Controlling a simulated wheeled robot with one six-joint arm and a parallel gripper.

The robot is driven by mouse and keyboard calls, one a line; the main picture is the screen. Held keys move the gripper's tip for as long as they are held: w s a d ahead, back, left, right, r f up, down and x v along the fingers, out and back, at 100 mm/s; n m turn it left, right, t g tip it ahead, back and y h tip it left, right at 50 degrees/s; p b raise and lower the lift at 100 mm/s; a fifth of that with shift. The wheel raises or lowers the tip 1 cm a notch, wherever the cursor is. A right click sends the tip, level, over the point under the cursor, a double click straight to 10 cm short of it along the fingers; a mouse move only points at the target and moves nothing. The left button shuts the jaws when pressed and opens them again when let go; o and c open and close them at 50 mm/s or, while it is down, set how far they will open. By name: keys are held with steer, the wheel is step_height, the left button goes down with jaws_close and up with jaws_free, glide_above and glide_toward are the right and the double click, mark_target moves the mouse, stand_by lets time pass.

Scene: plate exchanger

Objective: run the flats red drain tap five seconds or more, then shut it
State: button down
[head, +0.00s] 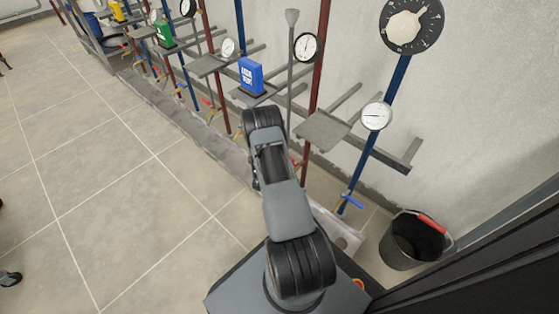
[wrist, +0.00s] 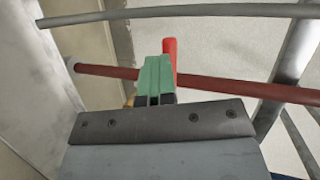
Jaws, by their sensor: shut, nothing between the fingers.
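In the wrist view a red tap handle (wrist: 170,52) stands out by a red pipe (wrist: 225,85) that crosses the picture. My gripper (wrist: 157,66), with green fingers, is shut and empty. Its tips overlap the lower part of the red handle in the picture; I cannot tell whether they touch it. A bit of yellowish metal (wrist: 129,102) shows beside the fingers. The tap body and outlet are mostly hidden, and no water is visible. In the head view my arm hides the gripper; the red pipe (head: 319,62) rises behind it.
A blue-handled tap (head: 351,201) is on the blue pipe (head: 374,150) to the right. A black bucket (head: 414,240) with a red grip stands by the wall. Grey shelves (head: 324,130), gauges and a blue can (head: 250,75) line the wall.

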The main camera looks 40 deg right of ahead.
steer(key=shift+w+d+r, duration=0.1)
steer(key=shift+w+r, duration=0.15)
steer(key=shift+w, duration=0.1)
steer(key=s+a+r+p, duration=0.1)
steer(key=a+r+p, duration=0.1)
steer(key=a, duration=1.1)
steer(key=shift+s+a+r+p, duration=0.25)
steer(key=shift+a+p, duration=0.15)
steer(key=shift+p, duration=0.35)
